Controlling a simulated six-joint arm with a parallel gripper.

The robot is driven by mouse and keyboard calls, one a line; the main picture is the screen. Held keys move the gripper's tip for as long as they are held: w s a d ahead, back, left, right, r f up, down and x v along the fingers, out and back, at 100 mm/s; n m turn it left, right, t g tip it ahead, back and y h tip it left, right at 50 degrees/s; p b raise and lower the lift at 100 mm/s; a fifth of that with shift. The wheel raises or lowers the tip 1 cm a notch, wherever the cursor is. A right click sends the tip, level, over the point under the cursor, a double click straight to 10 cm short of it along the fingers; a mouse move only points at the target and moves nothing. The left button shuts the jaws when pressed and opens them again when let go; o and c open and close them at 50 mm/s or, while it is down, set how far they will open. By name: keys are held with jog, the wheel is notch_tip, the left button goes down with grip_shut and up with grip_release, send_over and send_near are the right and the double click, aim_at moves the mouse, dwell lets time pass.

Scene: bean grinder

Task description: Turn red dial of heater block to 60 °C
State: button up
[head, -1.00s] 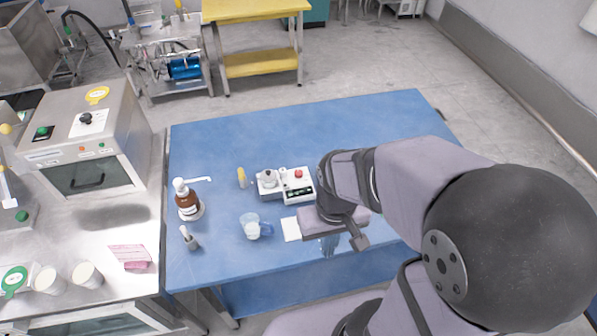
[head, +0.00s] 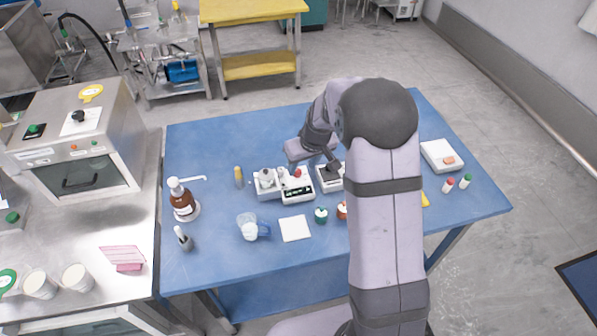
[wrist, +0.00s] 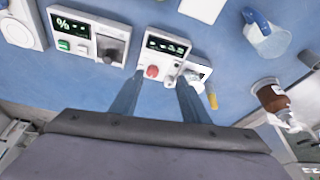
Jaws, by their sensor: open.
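The heater block (head: 297,186) is a white box with a dark display and a red dial (head: 298,172), standing mid-table in the head view. In the wrist view the heater block (wrist: 163,56) lies straight ahead, its red dial (wrist: 152,71) between the lines of my two fingers. My gripper (wrist: 160,80) is open and empty, with a fingertip on each side of the dial; I cannot tell the height gap. In the head view my wrist hangs just behind the block and partly hides the fingers. The display digits are too small to read.
A grey-knobbed unit (head: 265,182) stands directly left of the heater block. A box with a % display (wrist: 85,38) stands beside it on the other side. A beaker (head: 249,228), white square (head: 295,228) and brown bottle (head: 183,200) are nearby. The table's back left is clear.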

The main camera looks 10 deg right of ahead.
aim_at(297, 171)
jog(key=shift+t, duration=0.3)
jog(key=shift+w+d+r+p+x, duration=0.15)
jog(key=shift+w+p+x, duration=0.25)
jog(key=shift+x, duration=1.25)
jog(key=shift+w+d+r+p+x, duration=0.15)
jog(key=shift+w+p+x, duration=0.25)
jog(key=shift+x, duration=1.25)
jog(key=shift+w+d+r+p+x, duration=0.2)
jog(key=shift+p+x, duration=0.25)
jog(key=shift+x, duration=1.2)
jog(key=shift+f, duration=0.1)
jog(key=c, duration=1.1)
